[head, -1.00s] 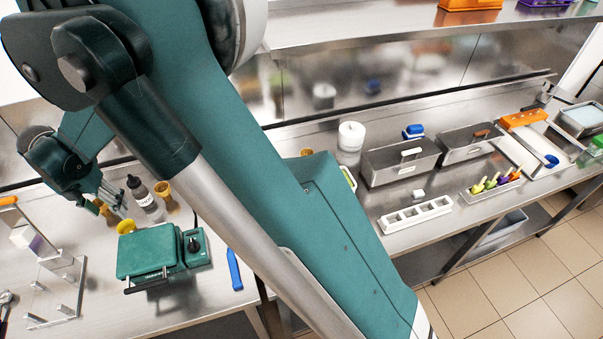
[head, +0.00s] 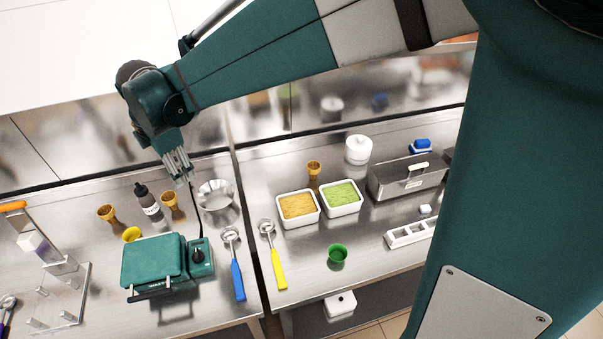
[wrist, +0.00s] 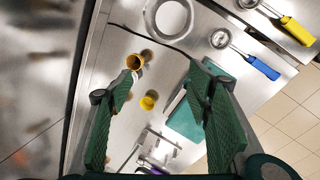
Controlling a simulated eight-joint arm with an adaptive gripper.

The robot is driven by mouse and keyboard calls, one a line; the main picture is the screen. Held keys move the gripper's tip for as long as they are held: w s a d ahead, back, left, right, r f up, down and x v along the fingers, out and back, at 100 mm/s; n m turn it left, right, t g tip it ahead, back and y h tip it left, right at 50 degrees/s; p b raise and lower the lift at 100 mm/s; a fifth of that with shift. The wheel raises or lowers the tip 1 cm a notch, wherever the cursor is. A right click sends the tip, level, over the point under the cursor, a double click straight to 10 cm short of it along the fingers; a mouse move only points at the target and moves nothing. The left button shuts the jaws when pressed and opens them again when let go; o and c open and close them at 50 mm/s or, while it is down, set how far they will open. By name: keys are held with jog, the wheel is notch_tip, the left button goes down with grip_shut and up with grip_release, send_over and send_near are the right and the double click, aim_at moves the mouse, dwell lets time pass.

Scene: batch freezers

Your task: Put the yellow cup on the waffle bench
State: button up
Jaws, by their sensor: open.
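The yellow cup (head: 131,234) is on the left steel bench (head: 100,315), just behind the left part of a green waffle iron (head: 153,262). It looks small, and I cannot tell whether it stands upright or leans. It also shows in the wrist view (wrist: 149,101), between the fingers and apart from them. My gripper (head: 184,180) is open and empty, raised above the back of this bench, to the right of the yellow cup. In the wrist view my gripper's two green fingers (wrist: 162,76) are spread wide.
Two amber cups (head: 106,213) (head: 171,202) and a dark bottle (head: 148,203) stand behind the waffle iron. A fluted bowl (head: 216,196) and a blue-handled scoop (head: 237,270) lie to the right. The right bench holds a green cup (head: 337,255) and two tubs (head: 299,222) (head: 342,211).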

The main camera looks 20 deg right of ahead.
jog(key=s+d+r+m+t, duration=0.1)
jog(key=s+d+r+m, duration=0.2)
jog(key=d, duration=0.4)
jog(key=s+d+r+m, duration=0.1)
jog(key=s+d+m, duration=0.25)
jog(key=d, duration=0.35)
jog(key=s+d+r+m+t, duration=0.1)
jog(key=s+d+r+m, duration=0.25)
jog(key=d, duration=0.45)
jog(key=s+d+f+m+t, duration=0.2)
jog(key=s+d+f+m, duration=0.2)
jog(key=s+d+m, duration=0.9)
jog(key=shift+s+d+h, duration=0.4)
jog(key=shift+s+d, duration=0.1)
jog(key=shift+d, duration=0.45)
